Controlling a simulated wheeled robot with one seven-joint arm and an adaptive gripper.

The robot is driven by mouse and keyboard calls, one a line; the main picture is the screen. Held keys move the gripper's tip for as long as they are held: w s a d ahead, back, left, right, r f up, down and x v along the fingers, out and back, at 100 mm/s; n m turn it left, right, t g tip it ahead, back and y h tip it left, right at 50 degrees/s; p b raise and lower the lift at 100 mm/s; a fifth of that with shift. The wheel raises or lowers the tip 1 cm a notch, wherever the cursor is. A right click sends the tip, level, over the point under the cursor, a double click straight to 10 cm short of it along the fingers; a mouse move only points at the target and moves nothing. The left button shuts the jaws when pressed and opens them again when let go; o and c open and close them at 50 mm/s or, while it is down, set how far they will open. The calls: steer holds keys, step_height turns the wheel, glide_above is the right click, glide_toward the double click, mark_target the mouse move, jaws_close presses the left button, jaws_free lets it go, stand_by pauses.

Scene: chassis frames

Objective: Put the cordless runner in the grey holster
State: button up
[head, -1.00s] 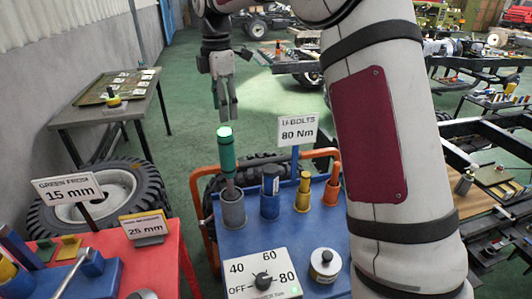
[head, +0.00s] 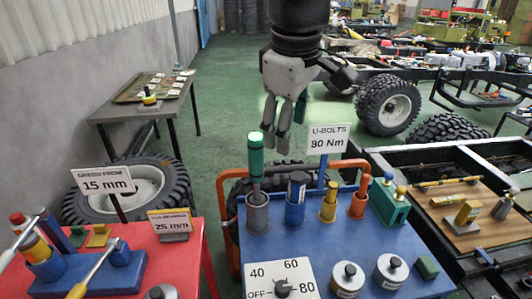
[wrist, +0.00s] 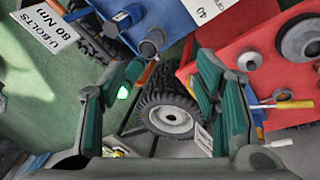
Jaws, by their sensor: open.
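The cordless runner (head: 256,158) is a green cylinder with a lit green top. It stands upright in the grey holster (head: 257,216), at the left of the blue table's row of holsters. My gripper (head: 279,138) is open and empty, pointing down, above and slightly right of the runner's top in the head view. In the wrist view the runner (wrist: 130,76) shows near the left finger of my gripper (wrist: 160,85), with its lit end toward me. The grey holster (wrist: 150,46) is beyond it. I see no contact between fingers and runner.
Blue (head: 296,207), yellow (head: 328,206) and orange (head: 358,206) holsters stand right of the grey one. A U-bolts sign (head: 328,140) rises behind them. A dial panel (head: 282,279) and grey-topped canisters are in front. A red table (head: 190,250) is at left.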

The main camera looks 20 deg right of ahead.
steer(key=s+f+m+t, duration=0.1)
steer(key=s+f+m, duration=0.2)
steer(key=s, duration=0.3)
steer(key=s+f+m+t+y, duration=0.1)
steer(key=s+f+m, duration=0.1)
steer(key=s+m, duration=0.2)
steer(key=s, duration=0.3)
steer(key=shift+s+d+f+m, duration=0.25)
steer(key=shift+d+f+m, duration=0.05)
steer(key=shift+d+f, duration=0.1)
steer(key=shift+w, duration=0.1)
steer(key=shift+c, duration=0.3)
stand_by(0.6)
